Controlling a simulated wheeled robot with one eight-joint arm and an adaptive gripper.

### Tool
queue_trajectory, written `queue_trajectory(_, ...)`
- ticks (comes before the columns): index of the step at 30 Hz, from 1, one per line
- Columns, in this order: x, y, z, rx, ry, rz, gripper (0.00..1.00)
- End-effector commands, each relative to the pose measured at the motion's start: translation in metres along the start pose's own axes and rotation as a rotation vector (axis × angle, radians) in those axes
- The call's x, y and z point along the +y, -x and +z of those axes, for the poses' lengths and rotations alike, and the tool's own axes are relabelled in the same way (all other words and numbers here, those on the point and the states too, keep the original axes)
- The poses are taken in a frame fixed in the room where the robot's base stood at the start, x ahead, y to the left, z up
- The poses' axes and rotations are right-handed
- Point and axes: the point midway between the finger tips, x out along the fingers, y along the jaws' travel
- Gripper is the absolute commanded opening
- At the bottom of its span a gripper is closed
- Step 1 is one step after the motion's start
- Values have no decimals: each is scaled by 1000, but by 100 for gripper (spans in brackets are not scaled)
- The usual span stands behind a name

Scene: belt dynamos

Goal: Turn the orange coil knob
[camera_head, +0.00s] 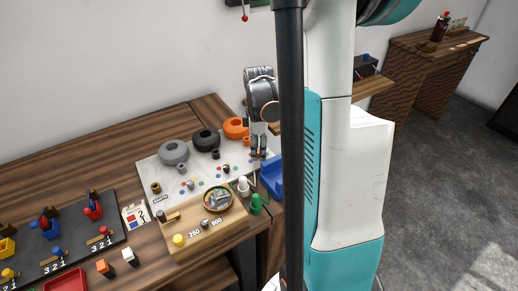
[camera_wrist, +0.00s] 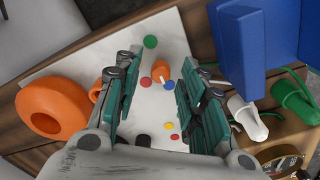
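The orange coil (camera_head: 236,128) stands on the pale board (camera_head: 150,172), to the right of the black coil (camera_head: 206,139) and grey coil (camera_head: 173,152). It shows at the left in the wrist view (camera_wrist: 48,108). A small orange knob (camera_wrist: 162,75) with a pale pointer line shows between my fingers, among coloured dots. My gripper (camera_head: 258,155) points down over the board's right end, and its fingers are spread on either side of the knob in the wrist view (camera_wrist: 160,68). The gap looks empty apart from the knob, and I cannot tell whether a finger touches it. My gripper mostly hides the knob in the head view.
A blue block (camera_head: 272,178) stands close to the right of my gripper. White (camera_head: 243,186) and green (camera_head: 256,204) plugs stand in front, beside a wooden box with a round meter (camera_head: 218,199). A dark board with coloured switches (camera_head: 70,235) lies at the left.

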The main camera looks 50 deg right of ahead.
Motion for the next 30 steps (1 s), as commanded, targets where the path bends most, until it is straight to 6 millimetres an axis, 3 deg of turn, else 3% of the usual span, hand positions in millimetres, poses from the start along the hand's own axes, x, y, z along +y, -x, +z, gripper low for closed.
queue_trajectory(18, 0, 102, 0, 0, 0, 0, 38)
queue_trajectory(30, 0, 116, 0, 0, 0, 0, 38)
